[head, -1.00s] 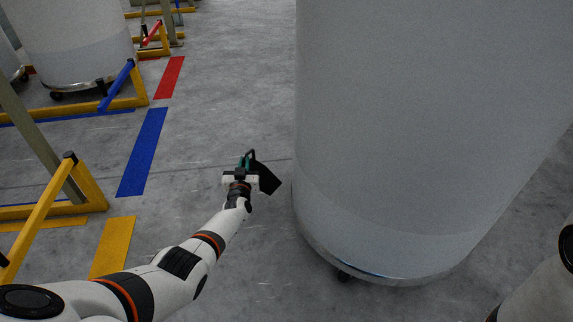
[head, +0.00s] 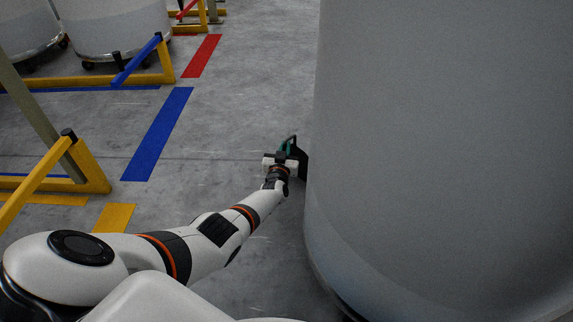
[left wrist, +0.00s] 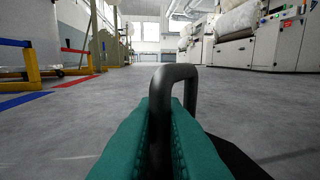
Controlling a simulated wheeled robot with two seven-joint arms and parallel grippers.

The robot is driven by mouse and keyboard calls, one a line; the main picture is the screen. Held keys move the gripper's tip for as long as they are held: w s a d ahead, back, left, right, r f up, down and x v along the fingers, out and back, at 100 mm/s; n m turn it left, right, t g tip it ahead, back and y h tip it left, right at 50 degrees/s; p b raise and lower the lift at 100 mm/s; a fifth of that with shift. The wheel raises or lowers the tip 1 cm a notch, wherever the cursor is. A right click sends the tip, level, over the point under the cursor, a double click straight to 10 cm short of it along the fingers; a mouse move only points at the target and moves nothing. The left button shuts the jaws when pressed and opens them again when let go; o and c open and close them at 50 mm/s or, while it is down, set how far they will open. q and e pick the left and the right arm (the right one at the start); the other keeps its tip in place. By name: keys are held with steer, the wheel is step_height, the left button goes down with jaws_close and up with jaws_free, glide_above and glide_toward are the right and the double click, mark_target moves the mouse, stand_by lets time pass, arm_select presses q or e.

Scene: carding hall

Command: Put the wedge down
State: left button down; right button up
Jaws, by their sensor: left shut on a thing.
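The wedge (head: 301,156) is dark and sits at the left edge of the big grey can in the head view, partly hidden by my gripper and the can's edge. My left gripper (head: 287,148) has teal fingers and is shut on the wedge's handle. In the left wrist view the black looped handle (left wrist: 176,76) stands up between the teal fingers (left wrist: 160,130), and part of the dark wedge body shows at lower right. I cannot tell whether the wedge touches the floor. My right gripper is not in view.
A large grey can (head: 430,150) on castors fills the right side. Yellow frames (head: 92,165) with blue and red bars stand at left by other cans. Blue (head: 158,133), red (head: 202,55) and yellow floor marks lie there. Grey floor between is clear.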

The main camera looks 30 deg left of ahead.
arm_select(q)
step_height(320, 180, down, 4)
steer(key=b, duration=0.3)
steer(key=shift+r, duration=0.3)
steer(key=shift+w+f, duration=0.1)
steer(key=c, duration=1.5)
jaws_free()
steer(key=shift+f, duration=0.1)
